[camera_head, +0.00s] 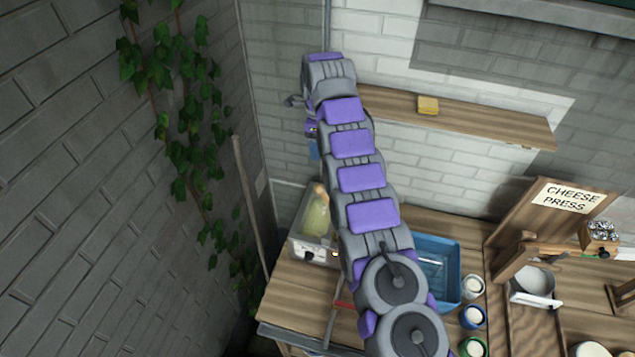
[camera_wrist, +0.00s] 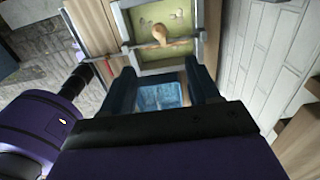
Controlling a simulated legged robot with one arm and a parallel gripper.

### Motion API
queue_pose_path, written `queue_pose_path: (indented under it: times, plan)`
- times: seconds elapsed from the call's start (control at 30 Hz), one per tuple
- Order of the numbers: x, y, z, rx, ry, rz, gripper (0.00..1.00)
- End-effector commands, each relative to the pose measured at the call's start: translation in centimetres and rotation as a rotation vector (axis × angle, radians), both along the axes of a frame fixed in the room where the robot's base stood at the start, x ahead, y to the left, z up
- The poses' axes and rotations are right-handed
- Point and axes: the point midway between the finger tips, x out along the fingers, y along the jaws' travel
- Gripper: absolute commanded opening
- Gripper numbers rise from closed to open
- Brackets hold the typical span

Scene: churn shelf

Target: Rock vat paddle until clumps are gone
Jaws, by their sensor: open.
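The vat (camera_head: 297,249) is a pale box at the left end of the bench, holding yellow-green contents, partly behind my arm. In the wrist view the vat (camera_wrist: 197,38) is at the top, with a few paler clumps (camera_wrist: 177,16) in its yellow-green contents. The paddle (camera_wrist: 158,33) shows there as a rounded wooden end over the contents; its link to the vat is unclear. My gripper (camera_wrist: 160,72) is open, its two dark fingers apart with nothing between them, just short of the vat in the picture. In the head view my arm mostly hides the gripper.
A blue tray (camera_head: 451,278) lies right of the vat, beside several small jars (camera_head: 473,287). A wooden shelf (camera_head: 480,117) with a yellow block (camera_head: 428,105) is on the back wall. A cheese press (camera_head: 535,235) stands right. A pole (camera_head: 250,205) leans by the ivy wall.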

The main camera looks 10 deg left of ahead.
Motion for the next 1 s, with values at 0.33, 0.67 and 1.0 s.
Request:
queue_pose_path:
  times: [0.33,0.67,1.0]
  plan:
    - [0.0,0.1,-2.9,-0.003,-0.003,-0.003,0.61]
    - [0.0,0.1,-6.5,-0.003,-0.002,-0.003,0.61]
    - [-0.3,0.0,-8.6,-0.004,0.001,-0.002,0.61]
